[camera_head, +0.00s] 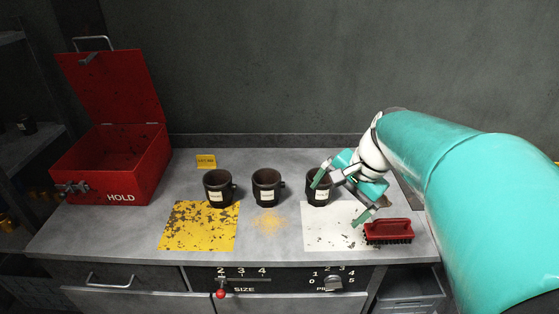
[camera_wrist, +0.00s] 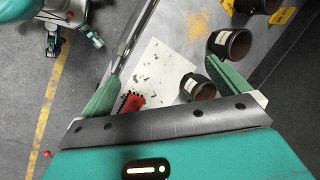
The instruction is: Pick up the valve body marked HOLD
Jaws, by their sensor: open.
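Three dark cup-shaped valve bodies stand upright in a row on the bench: left (camera_head: 217,188), middle (camera_head: 267,187) and right (camera_head: 317,200). Each bears a pale label, with writing too small to read; I cannot tell which says HOLD. My gripper (camera_head: 343,197) is open and empty, with one finger overlapping the right valve body in the head view. In the wrist view, the right valve body (camera_wrist: 202,91) lies close beside the right finger of my gripper (camera_wrist: 166,68), and the middle one (camera_wrist: 231,46) is beyond. Contact cannot be told.
An open red box (camera_head: 112,165) lettered HOLD stands at the left. A worn yellow patch (camera_head: 198,226) and a speckled white sheet (camera_head: 322,232) lie in front. A red brush (camera_head: 388,230) lies at the right. A small yellow tag (camera_head: 206,161) is behind the left valve body.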

